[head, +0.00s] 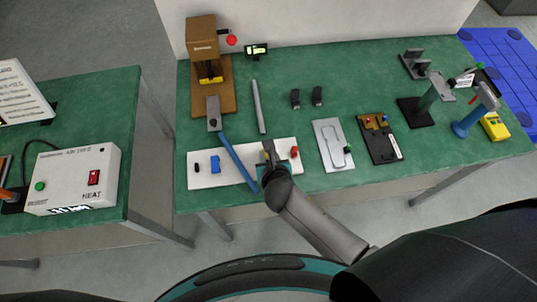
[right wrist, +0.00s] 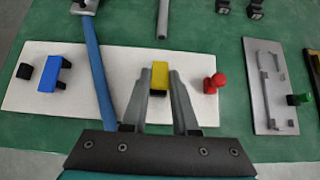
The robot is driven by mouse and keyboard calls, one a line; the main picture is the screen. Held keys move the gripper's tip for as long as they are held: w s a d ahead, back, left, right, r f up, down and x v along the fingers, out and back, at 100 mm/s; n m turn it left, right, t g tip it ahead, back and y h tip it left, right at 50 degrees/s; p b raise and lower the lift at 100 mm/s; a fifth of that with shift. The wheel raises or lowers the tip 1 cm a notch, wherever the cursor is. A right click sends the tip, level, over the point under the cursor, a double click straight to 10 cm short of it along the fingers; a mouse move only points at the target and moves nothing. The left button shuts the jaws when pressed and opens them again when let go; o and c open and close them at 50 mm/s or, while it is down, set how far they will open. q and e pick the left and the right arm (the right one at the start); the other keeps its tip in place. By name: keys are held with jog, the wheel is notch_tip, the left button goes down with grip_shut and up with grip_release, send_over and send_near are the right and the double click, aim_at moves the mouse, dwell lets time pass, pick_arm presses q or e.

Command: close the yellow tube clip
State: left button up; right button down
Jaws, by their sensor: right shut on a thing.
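The yellow tube clip (right wrist: 159,76) is a small block on the white board. In the right wrist view it lies between the two grey fingertips of my right gripper (right wrist: 158,80), which is shut on it. In the head view my right gripper (head: 269,152) is over the right half of the white board (head: 200,180) and hides most of the clip. I cannot tell whether the clip's jaw is closed. A blue clip (right wrist: 55,74) and a small black block (right wrist: 24,71) are at the board's left; a red knob (right wrist: 214,83) is at its right. My left gripper is not in view.
A blue bar (right wrist: 95,70) with a grey head lies across the board, left of my right gripper. A grey rod (head: 259,107) lies behind. A brown press (head: 203,47) stands at the back left.

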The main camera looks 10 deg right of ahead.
jog(key=b, duration=0.1)
jog(key=f+t+b, duration=0.1)
jog(key=shift+s+f+b, duration=0.1)
jog(key=shift+s+b, duration=0.15)
jog(key=shift+b, duration=0.15)
jog(key=shift+t+b, duration=0.6)
